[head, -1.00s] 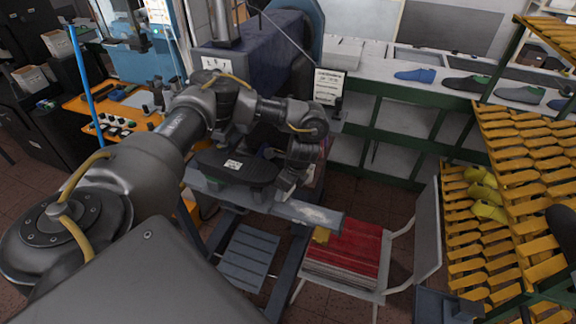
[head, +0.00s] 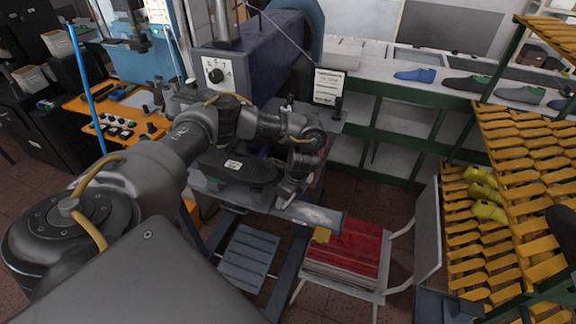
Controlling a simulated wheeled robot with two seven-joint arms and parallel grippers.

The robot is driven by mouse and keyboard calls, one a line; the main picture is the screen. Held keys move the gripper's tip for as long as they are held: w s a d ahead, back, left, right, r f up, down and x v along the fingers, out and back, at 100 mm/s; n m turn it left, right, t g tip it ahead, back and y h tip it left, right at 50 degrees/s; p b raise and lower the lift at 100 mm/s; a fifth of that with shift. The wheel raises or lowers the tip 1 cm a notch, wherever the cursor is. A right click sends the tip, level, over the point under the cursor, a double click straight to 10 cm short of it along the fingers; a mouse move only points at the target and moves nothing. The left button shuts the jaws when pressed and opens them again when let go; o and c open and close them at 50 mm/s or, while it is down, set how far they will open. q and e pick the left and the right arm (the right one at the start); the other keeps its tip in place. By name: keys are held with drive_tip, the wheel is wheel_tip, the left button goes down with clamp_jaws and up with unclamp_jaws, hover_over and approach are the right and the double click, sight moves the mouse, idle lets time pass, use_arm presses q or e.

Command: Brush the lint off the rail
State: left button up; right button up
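The grey metal rail (head: 318,217) sticks out to the right at the front of the machine. A pale, patchy layer that looks like lint lies on its top near the right end. My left gripper (head: 288,194) hangs at the rail's back edge, left of the pale patch, pointing down. Its fingers are small and partly hidden by my wrist, so I cannot tell whether they are open or hold a brush. I cannot tell whether it touches the rail. No separate brush is clearly visible.
A black padded part with a white label (head: 233,165) sits left of the gripper. A white chair holds red sheets (head: 346,249) below the rail's end. A small sign (head: 328,86) stands behind my wrist. Yellow racks (head: 520,150) fill the right side.

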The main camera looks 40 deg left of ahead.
use_arm(q)
drive_tip(key=shift+f+b, duration=0.55)
drive_tip(key=shift+f, duration=0.3)
idle(0.3)
drive_tip(key=shift+w+d+r+p, duration=0.1)
drive_tip(key=shift+w+d+p, duration=0.2)
drive_tip(key=shift+d, duration=0.5)
drive_tip(key=shift+w+d+r+p, duration=0.1)
drive_tip(key=shift+w+d+p, duration=0.2)
drive_tip(key=shift+d, duration=0.5)
drive_tip(key=shift+f, duration=0.1)
drive_tip(key=shift+d, duration=0.15)
drive_tip(key=shift+w+d+f, duration=0.1)
drive_tip(key=shift+w+d, duration=0.2)
drive_tip(key=shift+d, duration=0.45)
drive_tip(key=shift+w+d+f, duration=0.1)
drive_tip(key=shift+w+d, duration=0.15)
drive_tip(key=shift+d, duration=0.5)
drive_tip(key=shift+d, duration=0.1)
drive_tip(key=shift+w+d, duration=0.25)
drive_tip(key=shift+d, duration=0.55)
drive_tip(key=shift+w+d, duration=0.25)
drive_tip(key=shift+d, duration=0.5)
drive_tip(key=shift+d+f, duration=0.1)
